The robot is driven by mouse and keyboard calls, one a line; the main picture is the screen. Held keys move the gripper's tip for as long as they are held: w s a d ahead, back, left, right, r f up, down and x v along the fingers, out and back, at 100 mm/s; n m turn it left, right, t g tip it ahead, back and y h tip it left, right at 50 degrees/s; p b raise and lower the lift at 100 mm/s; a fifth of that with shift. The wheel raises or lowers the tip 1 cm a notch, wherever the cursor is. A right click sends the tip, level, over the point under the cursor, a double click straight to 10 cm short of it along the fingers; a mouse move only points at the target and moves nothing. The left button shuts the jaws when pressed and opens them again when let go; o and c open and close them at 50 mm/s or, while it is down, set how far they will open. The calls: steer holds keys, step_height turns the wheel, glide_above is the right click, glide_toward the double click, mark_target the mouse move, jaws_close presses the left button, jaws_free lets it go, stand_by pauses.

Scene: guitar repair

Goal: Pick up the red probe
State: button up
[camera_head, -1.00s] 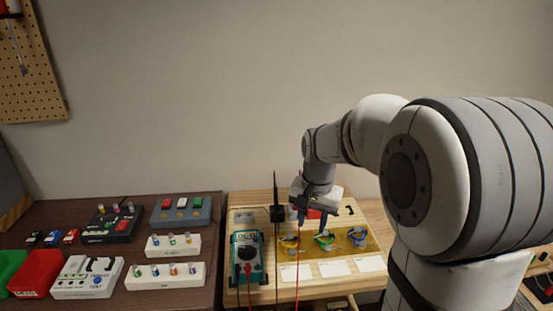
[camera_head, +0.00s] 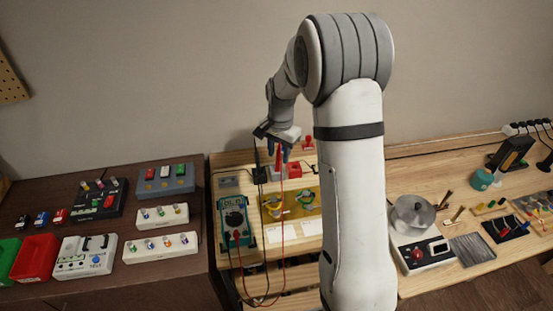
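My gripper (camera_head: 279,154), with blue fingers, is above the back of the light wooden board. The red probe (camera_head: 279,158) is a small red piece between the fingers, and the gripper looks shut on it. Its red lead hangs down in front of the board and loops back to the teal multimeter (camera_head: 236,222) at the board's left. The probe's tip is too small to make out. A black holder (camera_head: 260,175) stands just left of the gripper, with a black lead beside it.
A yellow panel with coiled parts (camera_head: 268,215) lies right of the multimeter, partly hidden by my arm. A red block (camera_head: 295,170) sits close behind it. Boxes and bins, including a red bin (camera_head: 36,257), crowd the left table. A pot (camera_head: 412,215) stands on the right bench.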

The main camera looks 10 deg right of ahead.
steer(key=shift+f, duration=0.5)
jaws_close()
